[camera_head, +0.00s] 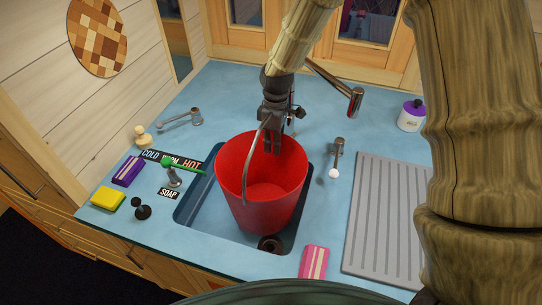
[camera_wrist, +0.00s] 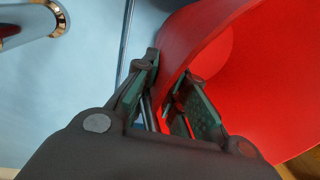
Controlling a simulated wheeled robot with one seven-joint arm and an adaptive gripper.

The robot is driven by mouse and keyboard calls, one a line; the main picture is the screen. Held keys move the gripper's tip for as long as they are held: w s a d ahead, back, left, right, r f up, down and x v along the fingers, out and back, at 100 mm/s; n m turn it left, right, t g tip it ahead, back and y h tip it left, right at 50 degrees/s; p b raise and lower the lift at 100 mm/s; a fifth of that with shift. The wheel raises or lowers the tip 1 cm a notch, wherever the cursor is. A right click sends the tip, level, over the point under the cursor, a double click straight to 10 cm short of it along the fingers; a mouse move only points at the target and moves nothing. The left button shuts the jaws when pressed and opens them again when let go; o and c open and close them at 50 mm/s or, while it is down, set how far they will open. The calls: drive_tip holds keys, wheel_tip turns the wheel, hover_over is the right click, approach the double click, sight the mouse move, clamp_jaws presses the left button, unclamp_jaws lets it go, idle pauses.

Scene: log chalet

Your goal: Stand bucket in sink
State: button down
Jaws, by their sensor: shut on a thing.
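A red bucket (camera_head: 259,209) with a grey handle is upright at the blue sink (camera_head: 193,206) in the counter. Its lower part is inside the sink outline; whether its base touches the sink floor I cannot tell. My gripper (camera_head: 272,146) is at the bucket's far rim, pointing down. In the wrist view my gripper (camera_wrist: 168,105) is shut on the rim of the bucket (camera_wrist: 250,75), with one finger outside and one inside. The bucket looks empty. It hides much of the sink's right side.
A grey ribbed drainboard (camera_head: 385,220) lies to the right. A pink sponge (camera_head: 313,262) is at the front edge. A faucet (camera_head: 340,90) stands behind. A green-topped soap tap (camera_head: 176,170), yellow sponge (camera_head: 108,198) and purple sponge (camera_head: 128,171) are left. A purple-lidded jar (camera_head: 411,116) stands back right.

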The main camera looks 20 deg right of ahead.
sight(272, 155)
wheel_tip(272, 155, down, 3)
drive_tip(key=shift+w+r+p, duration=0.15)
drive_tip(key=shift+r+p, duration=0.05)
drive_tip(key=shift+p, duration=0.2)
drive_tip(key=f, duration=0.3)
drive_tip(key=shift+w+f+p, duration=0.15)
drive_tip(key=shift+w+p, duration=0.1)
drive_tip(key=shift+p, duration=0.05)
drive_tip(key=c, duration=1.5)
unclamp_jaws()
drive_tip(key=shift+w+d+r+b, duration=0.15)
drive_tip(key=shift+r+b, duration=0.55)
drive_tip(key=shift+r, duration=1.35)
drive_tip(key=shift+w+d+r+b, duration=0.15)
drive_tip(key=shift+r+b, duration=0.55)
drive_tip(key=shift+r, duration=1.35)
drive_tip(key=shift+w+r+b, duration=0.25)
drive_tip(key=shift+r+b, duration=0.45)
drive_tip(key=shift+r, duration=1.35)
